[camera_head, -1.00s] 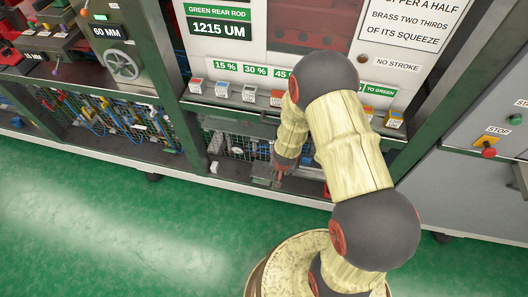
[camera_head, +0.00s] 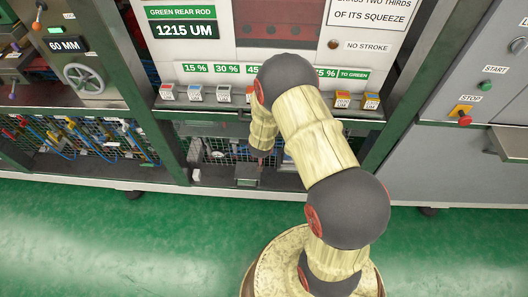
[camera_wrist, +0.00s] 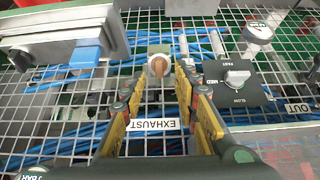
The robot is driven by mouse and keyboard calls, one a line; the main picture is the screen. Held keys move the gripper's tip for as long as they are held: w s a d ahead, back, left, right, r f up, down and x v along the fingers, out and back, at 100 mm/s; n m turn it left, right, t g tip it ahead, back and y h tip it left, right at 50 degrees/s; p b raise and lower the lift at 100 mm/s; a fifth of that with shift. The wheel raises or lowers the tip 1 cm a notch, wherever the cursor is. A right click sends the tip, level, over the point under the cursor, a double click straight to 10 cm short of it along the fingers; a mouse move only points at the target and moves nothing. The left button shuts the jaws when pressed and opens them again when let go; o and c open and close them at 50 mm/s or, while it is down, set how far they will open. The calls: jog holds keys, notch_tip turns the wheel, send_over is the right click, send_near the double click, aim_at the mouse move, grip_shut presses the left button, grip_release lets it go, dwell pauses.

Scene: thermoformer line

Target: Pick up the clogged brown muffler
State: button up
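The brown muffler (camera_wrist: 160,65) is a small tan-brown plug seated in a pale round fitting in the upper middle of the wrist view. My gripper (camera_wrist: 160,84) is open, with its yellow-padded fingers spread to the left and right of the muffler's line. The muffler shows in the gap at or just beyond the fingertips; I cannot tell the exact depth. No contact shows. An EXHAUST label (camera_wrist: 153,125) lies between the fingers, lower in the picture. In the head view my arm reaches into the low cabinet bay, and the muffler cannot be made out there.
Wire mesh with blue tubes lies behind the muffler. A grey box with a blue block (camera_wrist: 82,57) is on the left. A dark SLOW/MED/FAST knob unit (camera_wrist: 238,82) and a round gauge (camera_wrist: 258,33) are on the right. Green floor (camera_head: 100,240) in front is clear.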

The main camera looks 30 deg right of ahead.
jog(key=b+x, duration=0.1)
jog(key=x, duration=0.1)
jog(key=shift+w+d+f, duration=0.15)
jog(key=shift+f, duration=0.2)
jog(key=shift+r, duration=0.1)
jog(key=c, duration=0.7)
grip_shut()
